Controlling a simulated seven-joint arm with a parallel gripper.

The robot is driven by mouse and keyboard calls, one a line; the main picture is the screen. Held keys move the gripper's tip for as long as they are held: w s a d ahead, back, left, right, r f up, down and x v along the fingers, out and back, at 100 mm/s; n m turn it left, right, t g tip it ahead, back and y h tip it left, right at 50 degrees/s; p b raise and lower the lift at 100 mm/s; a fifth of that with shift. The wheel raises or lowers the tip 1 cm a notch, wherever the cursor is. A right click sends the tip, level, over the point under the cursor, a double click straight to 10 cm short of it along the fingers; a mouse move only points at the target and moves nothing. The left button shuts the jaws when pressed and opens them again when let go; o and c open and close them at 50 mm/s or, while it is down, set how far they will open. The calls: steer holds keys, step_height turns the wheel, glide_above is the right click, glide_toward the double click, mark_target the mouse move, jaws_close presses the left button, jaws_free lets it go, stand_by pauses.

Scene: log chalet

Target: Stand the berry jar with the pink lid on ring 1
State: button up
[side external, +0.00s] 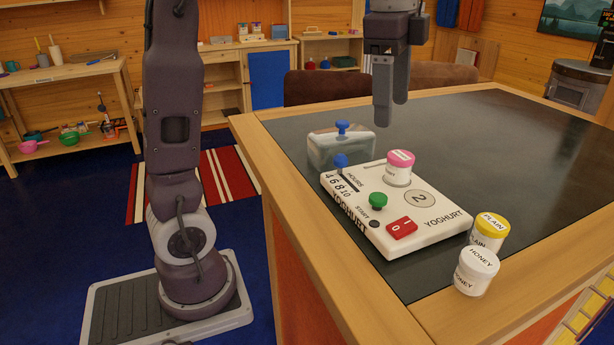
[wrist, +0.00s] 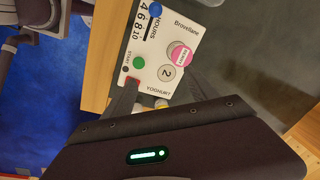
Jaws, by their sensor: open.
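The berry jar with the pink lid (side external: 399,168) stands upright on top of the white yoghurt maker (side external: 440,231), behind the bare ring 2 (side external: 419,198). The pink lid also shows in the wrist view (wrist: 180,55), beside ring 2 (wrist: 165,73). The jar covers the spot under it, so I cannot read a ring number there. My gripper (side external: 391,112) is open and empty, pointing down in the air above and apart from the jar.
A clear cover with a blue knob (side external: 341,145) stands at the maker's back left. A yellow-lidded plain jar (side external: 489,231) and a white-lidded honey jar (side external: 476,271) stand near the front right. The dark tabletop (side external: 520,150) is clear to the right.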

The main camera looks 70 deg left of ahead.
steer(key=s+d+f+n+t, duration=0.2)
steer(key=s+f+n, duration=0.3)
steer(key=s, duration=0.4)
steer(key=s+d+f+n+t, duration=0.2)
steer(key=s+f+n, duration=0.3)
steer(key=s, duration=0.4)
steer(key=shift+s+d+f+n, duration=0.15)
steer(key=shift+s+f+n, duration=0.2)
steer(key=shift+s+n, duration=0.05)
